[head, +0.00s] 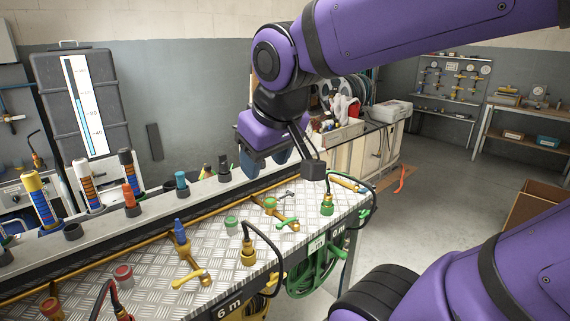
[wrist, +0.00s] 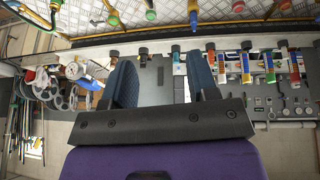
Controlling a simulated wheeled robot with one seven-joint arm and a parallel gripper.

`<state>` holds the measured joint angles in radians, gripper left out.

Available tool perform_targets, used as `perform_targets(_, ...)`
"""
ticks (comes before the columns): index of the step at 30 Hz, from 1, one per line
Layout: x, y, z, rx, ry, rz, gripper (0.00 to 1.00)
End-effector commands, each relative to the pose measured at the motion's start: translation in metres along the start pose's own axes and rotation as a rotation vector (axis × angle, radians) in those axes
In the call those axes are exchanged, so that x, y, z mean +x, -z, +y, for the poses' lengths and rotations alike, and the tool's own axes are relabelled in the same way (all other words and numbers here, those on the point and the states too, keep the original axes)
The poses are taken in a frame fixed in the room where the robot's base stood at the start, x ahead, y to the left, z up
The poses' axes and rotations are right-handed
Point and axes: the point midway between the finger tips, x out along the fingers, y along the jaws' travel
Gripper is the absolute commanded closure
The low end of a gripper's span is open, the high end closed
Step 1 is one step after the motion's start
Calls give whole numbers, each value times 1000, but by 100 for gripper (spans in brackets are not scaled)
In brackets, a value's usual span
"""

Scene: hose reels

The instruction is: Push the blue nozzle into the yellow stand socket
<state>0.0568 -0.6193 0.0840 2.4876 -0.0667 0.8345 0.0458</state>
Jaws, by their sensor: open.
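A small blue nozzle (head: 180,231) stands upright on the metal-topped bench in the head view, its tip up. Its lower end meets a yellow branched pipe piece (head: 188,262); I cannot tell how deep it sits. A yellow fitting with a black hose (head: 248,254) stands to its right. I cannot tell for sure which yellow part is the stand socket. My gripper (head: 266,161) is above the back of the bench, right of and higher than the blue nozzle. Its two blue-padded fingers are apart and empty, as the wrist view (wrist: 158,64) also shows.
A back rail holds upright orange (head: 131,194) and teal (head: 181,182) pieces in dark sockets. On the bench are a red cap (head: 123,275), a green cap (head: 231,225) and a green hose fitting (head: 327,204). Black hoses arch over the front edge.

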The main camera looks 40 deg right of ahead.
Motion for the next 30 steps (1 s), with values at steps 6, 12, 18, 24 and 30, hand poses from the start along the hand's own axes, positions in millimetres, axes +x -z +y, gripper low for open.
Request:
perform_targets(6,-20,-34,1,28,74,21,46)
perform_targets(12,-24,-42,2,34,92,22,46)
perform_targets(18,-23,-41,2,33,91,22,46)
perform_targets(24,-23,-41,2,33,91,22,46)
perform_targets(30,-23,-41,2,33,91,22,46)
